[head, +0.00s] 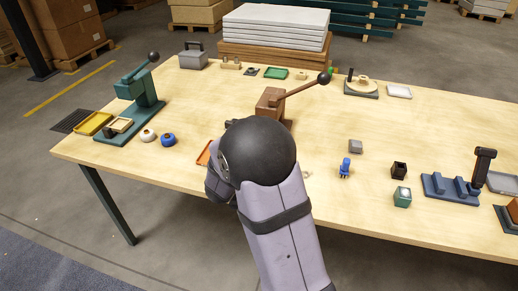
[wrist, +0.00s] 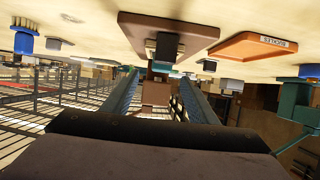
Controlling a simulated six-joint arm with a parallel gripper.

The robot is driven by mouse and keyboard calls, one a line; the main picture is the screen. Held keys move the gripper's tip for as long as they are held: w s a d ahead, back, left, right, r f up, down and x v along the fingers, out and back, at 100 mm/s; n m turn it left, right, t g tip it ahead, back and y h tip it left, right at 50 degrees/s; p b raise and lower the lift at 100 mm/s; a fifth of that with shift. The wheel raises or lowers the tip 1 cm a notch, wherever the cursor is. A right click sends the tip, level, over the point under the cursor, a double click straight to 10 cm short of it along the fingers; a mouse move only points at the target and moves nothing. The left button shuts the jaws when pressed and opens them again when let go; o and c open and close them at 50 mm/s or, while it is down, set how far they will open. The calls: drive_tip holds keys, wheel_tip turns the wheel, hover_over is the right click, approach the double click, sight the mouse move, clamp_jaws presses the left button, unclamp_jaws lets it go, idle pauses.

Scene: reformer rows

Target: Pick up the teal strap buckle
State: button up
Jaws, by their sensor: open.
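In the wrist view the scene hangs upside down, with the tabletop along the top. My gripper (wrist: 160,78) is open, its two blue-grey fingers apart. Between them, beyond the tips, a small teal piece (wrist: 161,67) shows at the dark upright part of a brown press (wrist: 192,29). It may be the strap buckle; it is too small to tell. I see no contact with the fingers. In the head view my arm hides the gripper and part of the brown press (head: 270,104); no buckle is clear there.
An orange tray (wrist: 250,47) with a label lies beside the press; its edge shows in the head view (head: 204,153). A blue brush (head: 345,168), small boxes and a blue fixture (head: 450,188) stand right.

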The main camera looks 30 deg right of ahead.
drive_tip(key=shift+f+x, duration=0.15)
drive_tip(key=shift+x, duration=1.6)
drive_tip(key=shift+f+x, duration=0.15)
drive_tip(key=shift+x, duration=1.6)
drive_tip(key=shift+a, duration=0.2)
drive_tip(key=shift+c, duration=0.7)
drive_tip(key=c, duration=1)
